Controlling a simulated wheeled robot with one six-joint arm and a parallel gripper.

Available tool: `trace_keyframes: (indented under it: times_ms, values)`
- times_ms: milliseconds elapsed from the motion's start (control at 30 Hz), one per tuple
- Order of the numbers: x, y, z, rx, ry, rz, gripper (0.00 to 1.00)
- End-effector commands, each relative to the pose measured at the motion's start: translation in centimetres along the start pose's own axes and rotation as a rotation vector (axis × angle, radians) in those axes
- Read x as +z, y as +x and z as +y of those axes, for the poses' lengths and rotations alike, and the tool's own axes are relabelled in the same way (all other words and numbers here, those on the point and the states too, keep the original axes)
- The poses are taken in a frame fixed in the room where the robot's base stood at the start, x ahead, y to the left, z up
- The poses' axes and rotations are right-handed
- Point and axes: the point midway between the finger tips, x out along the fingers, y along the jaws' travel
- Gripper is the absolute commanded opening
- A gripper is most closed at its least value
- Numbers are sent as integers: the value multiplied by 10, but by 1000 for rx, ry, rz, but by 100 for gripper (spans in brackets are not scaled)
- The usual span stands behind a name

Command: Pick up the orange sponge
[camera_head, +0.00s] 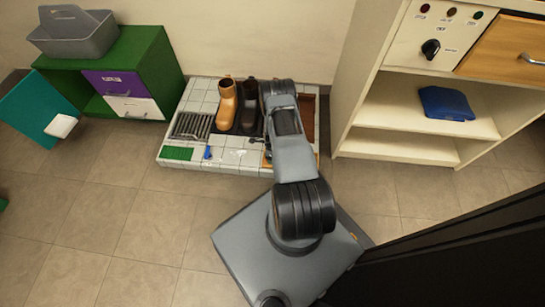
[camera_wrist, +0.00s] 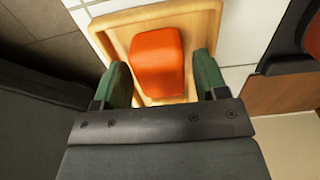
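The orange sponge (camera_wrist: 158,58) lies in a shallow wooden tray (camera_wrist: 103,40) in the wrist view. My gripper (camera_wrist: 159,75) is open, with one green finger on each side of the sponge's near part. A gap shows between the sponge and each finger, so it is not gripped. I cannot tell how high the fingertips are above the tray. In the head view my arm hides the sponge and most of the tray; only a small bit of the tray's wood shows beside the arm.
A tan boot (camera_head: 225,106) and a dark boot (camera_head: 248,108) stand on the white tiled platform (camera_head: 198,96), left of my arm. A dark grate (camera_head: 191,126) and a green mat (camera_head: 177,153) are at its left. A cream shelf unit (camera_head: 398,148) holding a blue item (camera_head: 446,104) stands right.

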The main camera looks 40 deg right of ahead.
Motion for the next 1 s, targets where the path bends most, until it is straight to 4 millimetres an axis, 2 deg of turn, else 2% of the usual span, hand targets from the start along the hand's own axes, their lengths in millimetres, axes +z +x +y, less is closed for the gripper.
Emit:
trace_keyframes:
  times_ms: [33, 433, 767, 867, 1000]
  values:
    - [0, 0, 0, 0, 0, 0, 61]
    - [0, 0, 0, 0, 0, 0, 25]
    - [0, -5, 0, 0, 0, 0, 24]
    - [0, -14, 0, 0, 0, 0, 24]
    - [0, -37, -1, -1, 0, 0, 24]
